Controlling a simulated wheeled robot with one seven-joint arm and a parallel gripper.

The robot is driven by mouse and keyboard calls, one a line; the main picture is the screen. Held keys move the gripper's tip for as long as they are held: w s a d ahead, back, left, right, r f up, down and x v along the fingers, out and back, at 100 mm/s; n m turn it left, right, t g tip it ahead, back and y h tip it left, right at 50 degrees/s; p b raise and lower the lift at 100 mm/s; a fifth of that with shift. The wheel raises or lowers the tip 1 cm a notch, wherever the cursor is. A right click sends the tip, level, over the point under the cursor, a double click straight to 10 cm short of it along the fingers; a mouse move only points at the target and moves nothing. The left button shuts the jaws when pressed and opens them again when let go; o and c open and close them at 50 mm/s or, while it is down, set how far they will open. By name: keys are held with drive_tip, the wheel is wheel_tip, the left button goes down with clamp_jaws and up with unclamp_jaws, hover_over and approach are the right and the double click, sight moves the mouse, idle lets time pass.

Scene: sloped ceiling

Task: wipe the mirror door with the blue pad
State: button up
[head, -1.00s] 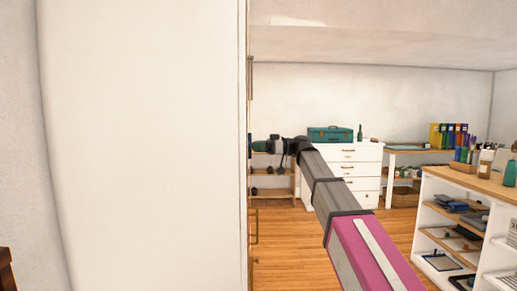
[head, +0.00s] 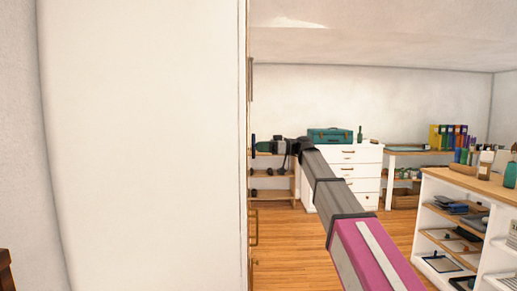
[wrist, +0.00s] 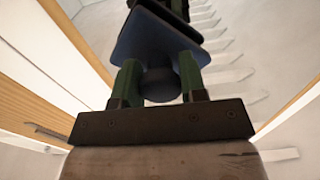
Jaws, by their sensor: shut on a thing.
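The blue pad (wrist: 150,38) is in the wrist view, with a round grey-blue knob on its back. My gripper (wrist: 160,82) has its two green fingers shut on either side of that knob. A dark green reflection beyond the pad shows that it faces the mirror door (wrist: 228,55). In the head view my gripper (head: 264,146) is at the far end of my arm, with the blue pad (head: 252,145) as a thin upright strip beside the door's edge. The mirror face is nearly edge-on there. I cannot tell whether the pad touches it.
A large white panel (head: 145,145) fills the left of the head view, with a brass handle (head: 254,228) at its edge. A white drawer unit (head: 345,180) with a teal toolbox (head: 330,135) stands behind. White shelves (head: 460,215) stand right. Wood floor (head: 300,250) lies open between.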

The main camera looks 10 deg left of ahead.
drive_tip(key=shift+v, duration=2.3)
drive_tip(key=v, duration=0.3)
drive_tip(key=s+d+f, duration=0.2)
drive_tip(key=s+f, duration=0.4)
drive_tip(key=s, duration=0.5)
drive_tip(key=shift+x, duration=2.95)
drive_tip(key=shift+f+x, duration=0.2)
drive_tip(key=shift+x, duration=1.1)
